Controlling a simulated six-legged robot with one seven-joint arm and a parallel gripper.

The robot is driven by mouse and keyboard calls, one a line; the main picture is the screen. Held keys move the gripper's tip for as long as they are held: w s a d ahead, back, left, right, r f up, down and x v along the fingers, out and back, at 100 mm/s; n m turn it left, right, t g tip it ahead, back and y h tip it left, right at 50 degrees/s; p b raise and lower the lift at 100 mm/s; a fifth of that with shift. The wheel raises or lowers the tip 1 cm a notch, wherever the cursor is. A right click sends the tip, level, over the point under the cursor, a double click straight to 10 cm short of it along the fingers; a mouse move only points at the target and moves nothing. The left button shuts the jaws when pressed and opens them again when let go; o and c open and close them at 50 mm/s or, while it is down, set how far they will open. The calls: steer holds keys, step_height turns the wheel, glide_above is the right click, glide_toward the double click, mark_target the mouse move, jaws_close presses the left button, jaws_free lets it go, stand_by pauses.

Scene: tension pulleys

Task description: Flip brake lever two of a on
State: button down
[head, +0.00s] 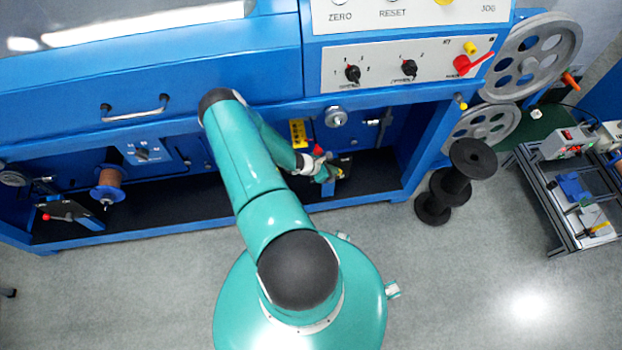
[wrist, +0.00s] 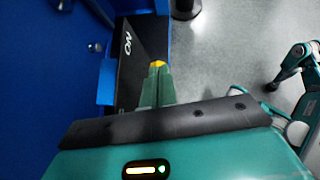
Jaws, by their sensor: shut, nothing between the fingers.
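My gripper (head: 328,172) reaches into the open lower bay of the blue machine, at the right. In the wrist view its green fingers (wrist: 156,85) are together, with a yellow spot at their tips. A black brake plate marked "ON" (wrist: 127,45) lies just beyond and left of the fingers. In the head view this black brake (head: 346,161) is partly hidden by my gripper, and a red knob (head: 318,150) shows just above the gripper. I cannot tell whether the fingers touch the lever. Another black brake with a red-tipped lever (head: 75,212) stands at the far left.
A copper-coloured spool (head: 110,178) hangs in the left bay. The machine's blue front (head: 240,80) overhangs the bay. Black spools (head: 450,185) stand on the floor at the right, near a cart (head: 570,190).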

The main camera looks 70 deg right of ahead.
stand_by(0.5)
steer(key=w+a+r, duration=0.3)
steer(key=a+r, duration=0.1)
steer(key=r, duration=0.6)
steer(key=w+a+r, duration=0.3)
steer(key=a+r, duration=0.1)
steer(key=r, duration=0.6)
steer(key=shift+w+r, duration=0.2)
steer(key=shift+r, duration=0.1)
steer(key=shift+d, duration=0.1)
